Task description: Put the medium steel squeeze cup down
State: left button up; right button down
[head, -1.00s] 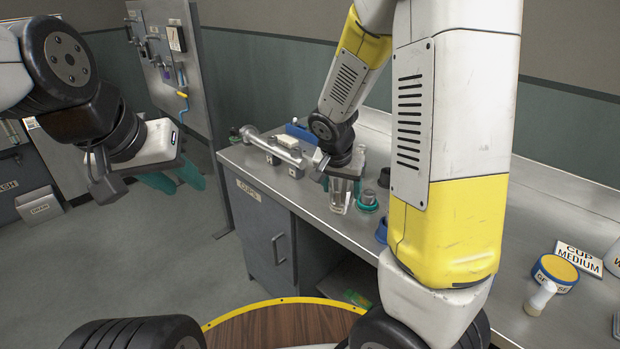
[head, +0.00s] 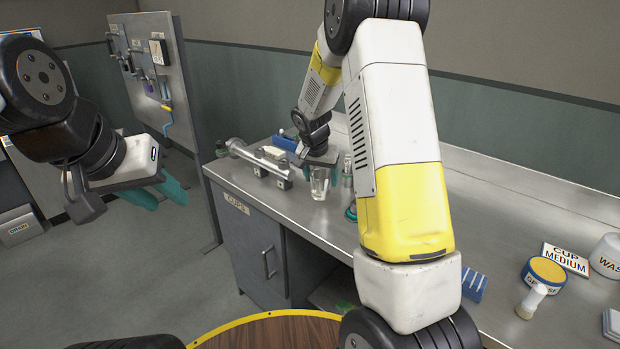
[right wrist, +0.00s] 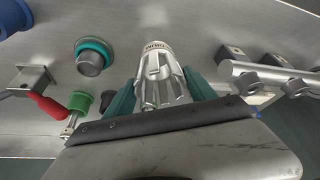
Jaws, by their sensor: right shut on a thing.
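The steel squeeze cup (head: 319,182) is a fluted metal cup near the far left part of the steel bench. In the right wrist view the cup (right wrist: 160,78) sits between the teal fingers, its fluted side and marked round end showing. My right gripper (head: 319,167) is shut on it from above. I cannot tell whether the cup touches the bench top. My left gripper (head: 160,193) hangs at the left, away from the bench, its teal fingers apart and empty. A "CUP MEDIUM" sign (head: 565,258) stands on the right part of the bench.
A steel bar on clamp blocks (head: 262,160) lies left of the cup. In the right wrist view, a teal-ringed cup (right wrist: 91,58), a green knob (right wrist: 79,101) and a red-handled part (right wrist: 46,106) are left of it. A grease tub (head: 545,275) and brush (head: 530,302) stand at right.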

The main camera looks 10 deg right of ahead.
jog(key=shift+w+f, duration=0.15)
jog(key=shift+f, duration=0.75)
jog(key=shift+w+f, duration=0.15)
jog(key=shift+f, duration=0.7)
jog(key=shift+f, duration=0.2)
jog(key=shift+c, duration=1.5)
grip_release()
